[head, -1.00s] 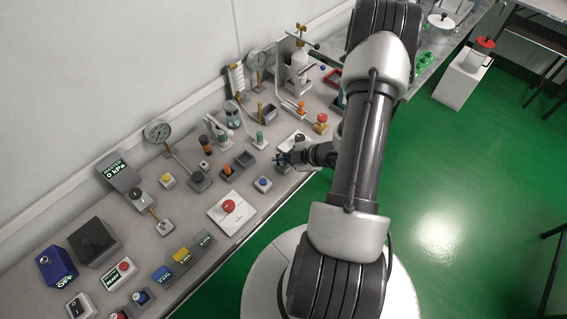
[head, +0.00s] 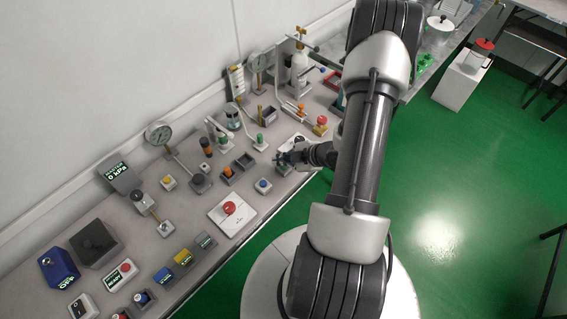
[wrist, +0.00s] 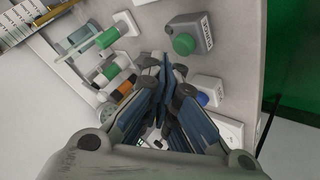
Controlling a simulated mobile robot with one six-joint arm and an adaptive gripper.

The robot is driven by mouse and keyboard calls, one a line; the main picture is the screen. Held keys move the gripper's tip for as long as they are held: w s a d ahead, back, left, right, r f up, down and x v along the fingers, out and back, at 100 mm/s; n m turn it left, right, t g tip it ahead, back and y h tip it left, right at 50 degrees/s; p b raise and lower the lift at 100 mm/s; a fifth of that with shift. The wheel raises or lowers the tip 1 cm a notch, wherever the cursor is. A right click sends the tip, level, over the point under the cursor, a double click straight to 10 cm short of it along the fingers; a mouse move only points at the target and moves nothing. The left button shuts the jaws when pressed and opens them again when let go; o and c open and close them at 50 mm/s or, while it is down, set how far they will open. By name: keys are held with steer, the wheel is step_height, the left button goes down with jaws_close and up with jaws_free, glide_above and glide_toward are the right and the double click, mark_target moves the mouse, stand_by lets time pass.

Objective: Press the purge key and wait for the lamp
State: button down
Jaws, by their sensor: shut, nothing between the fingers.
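The purge key is a green round button (wrist: 184,43) on a grey box (wrist: 206,36) marked PURGE, in the wrist view just beyond my fingertips and to their right. My gripper (wrist: 167,72) is shut and empty, its fingers together. A gap shows in the picture between the fingertips and the button; I cannot tell the depth between them. In the head view my gripper (head: 279,158) hangs over the front part of the bench, and the key's area is mostly hidden behind it. I cannot make out which item is the purge lamp.
A blue button (head: 263,184) and a red button on a white plate (head: 229,208) stand along the bench front. A display (head: 118,172) reads 0 kPa at the left.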

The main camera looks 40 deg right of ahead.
mark_target(282, 167)
steer(key=shift+r, duration=0.1)
step_height(282, 167, up, 5)
steer(key=p, duration=0.4)
stand_by(0.3)
stand_by(0.8)
